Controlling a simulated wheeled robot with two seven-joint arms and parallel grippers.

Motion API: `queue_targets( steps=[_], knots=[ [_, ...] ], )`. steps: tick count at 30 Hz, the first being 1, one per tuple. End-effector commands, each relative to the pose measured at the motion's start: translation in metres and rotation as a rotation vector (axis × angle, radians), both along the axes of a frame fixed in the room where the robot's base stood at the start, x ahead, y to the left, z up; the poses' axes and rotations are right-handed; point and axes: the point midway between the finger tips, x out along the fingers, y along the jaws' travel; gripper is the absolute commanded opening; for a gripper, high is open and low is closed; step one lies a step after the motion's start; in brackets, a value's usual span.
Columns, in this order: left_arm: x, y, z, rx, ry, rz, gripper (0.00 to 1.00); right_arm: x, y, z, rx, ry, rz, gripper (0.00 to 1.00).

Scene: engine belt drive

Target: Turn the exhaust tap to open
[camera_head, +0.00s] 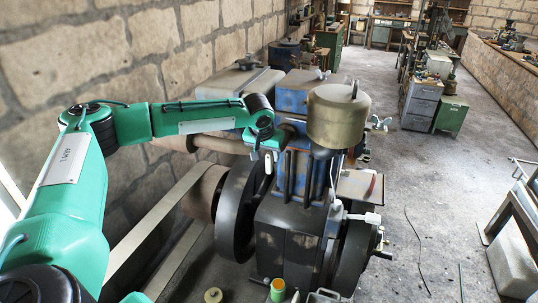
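The engine (290,228) stands in the middle, dark and bulky, with a brass-coloured cylindrical pot (338,115) on top. My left arm reaches in from the left, and my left gripper (265,172) points down at the engine's upper left side, left of the pot. It is small and partly lost against the engine, so its opening is unclear. My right gripper is not in view.
A flat belt (155,222) runs from the pulley to the lower left. Dark flywheels (236,210) flank the engine. A stone wall (60,60) closes the left side. Cabinets (421,104) stand behind at right. The floor right of the engine (425,200) is mostly clear.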

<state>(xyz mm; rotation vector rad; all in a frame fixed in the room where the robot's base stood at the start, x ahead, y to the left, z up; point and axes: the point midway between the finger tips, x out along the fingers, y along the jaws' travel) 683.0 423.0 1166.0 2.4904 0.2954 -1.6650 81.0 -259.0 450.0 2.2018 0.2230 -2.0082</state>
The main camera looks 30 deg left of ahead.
Motion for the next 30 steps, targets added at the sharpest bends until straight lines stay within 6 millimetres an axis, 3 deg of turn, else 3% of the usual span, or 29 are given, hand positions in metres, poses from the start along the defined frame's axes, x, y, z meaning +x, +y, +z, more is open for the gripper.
queue_targets(
  steps=[7, 17, 23, 30],
  knots=[
    [0.009, 0.002, -0.024, 0.001, 0.001, 0.000, 0.40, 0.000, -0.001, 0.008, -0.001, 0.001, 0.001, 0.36],
    [0.011, 0.002, -0.027, 0.000, 0.000, 0.000, 0.40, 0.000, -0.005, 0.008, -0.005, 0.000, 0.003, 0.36],
    [0.011, 0.002, -0.027, 0.000, 0.000, 0.000, 0.01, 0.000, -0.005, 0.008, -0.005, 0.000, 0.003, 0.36],
    [0.011, 0.002, -0.026, 0.011, 0.003, -0.001, 0.00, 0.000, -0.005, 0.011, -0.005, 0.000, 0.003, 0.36]
  ],
)
